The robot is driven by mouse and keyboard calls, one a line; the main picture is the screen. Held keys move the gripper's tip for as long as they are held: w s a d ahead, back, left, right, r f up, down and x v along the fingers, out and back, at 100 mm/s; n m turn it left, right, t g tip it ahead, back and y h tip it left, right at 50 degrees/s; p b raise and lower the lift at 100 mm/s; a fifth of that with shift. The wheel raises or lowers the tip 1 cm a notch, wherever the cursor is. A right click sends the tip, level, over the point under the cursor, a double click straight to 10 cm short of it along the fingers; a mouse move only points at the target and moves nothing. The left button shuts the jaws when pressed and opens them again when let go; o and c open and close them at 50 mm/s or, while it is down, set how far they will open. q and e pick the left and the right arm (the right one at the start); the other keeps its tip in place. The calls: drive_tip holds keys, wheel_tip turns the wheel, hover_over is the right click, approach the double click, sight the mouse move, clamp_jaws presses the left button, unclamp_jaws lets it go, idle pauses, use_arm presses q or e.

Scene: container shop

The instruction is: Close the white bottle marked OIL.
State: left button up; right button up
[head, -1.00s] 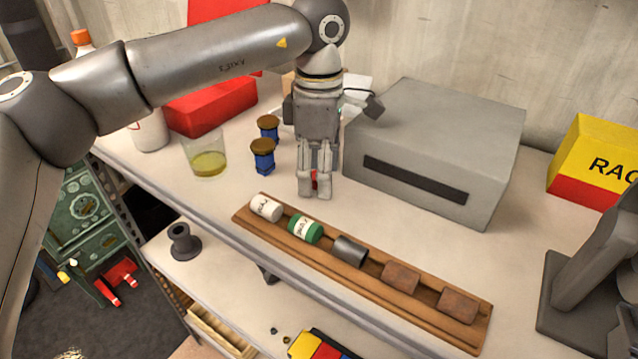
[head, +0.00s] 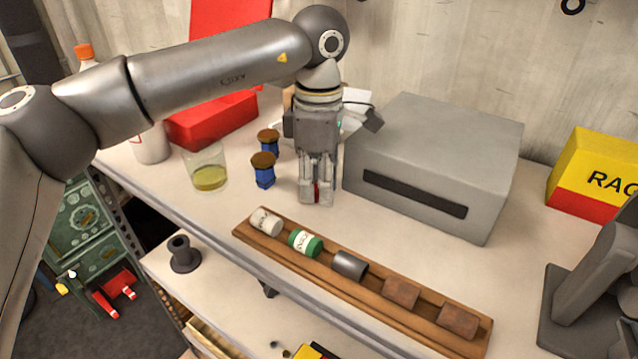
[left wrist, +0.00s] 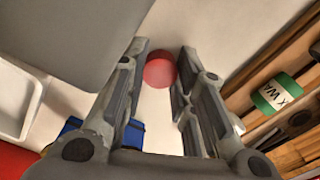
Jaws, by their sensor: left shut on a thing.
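My left gripper (head: 316,198) points down over the counter between the grey box and the blue holders. It is shut on a small red round thing, like a cap (head: 317,191). The cap shows as a red disc between the fingertips in the left wrist view (left wrist: 160,71). A white bottle body (head: 151,146) stands at the left end of the counter, its upper part hidden behind my left arm. A white top with an orange cap (head: 84,50) shows above the arm. I cannot tell whether both belong to one bottle, and no OIL marking is readable. My right gripper is not in view.
A glass with yellow liquid (head: 208,172) and two blue brown-topped things (head: 263,171) stand left of the gripper. A wooden rack (head: 330,285) with several cylinders lies along the front edge. The grey box (head: 430,150) is close on the right. A red case (head: 210,118) is behind.

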use_arm(q)
drive_tip(key=shift+r+p, duration=0.45)
drive_tip(key=shift+r, duration=0.25)
wheel_tip(320, 180, up, 2)
drive_tip(key=shift+r+p, duration=0.1)
drive_tip(key=shift+p, duration=0.65)
drive_tip(key=s+a+r, duration=0.1)
drive_tip(key=s+r, duration=0.3)
drive_tip(key=s, duration=0.3)
drive_tip(key=s+a+r+b, duration=0.1)
drive_tip(key=s+r, duration=0.4)
drive_tip(key=s, duration=0.1)
drive_tip(key=shift+s+a, duration=0.15)
drive_tip(key=shift+s, duration=0.25)
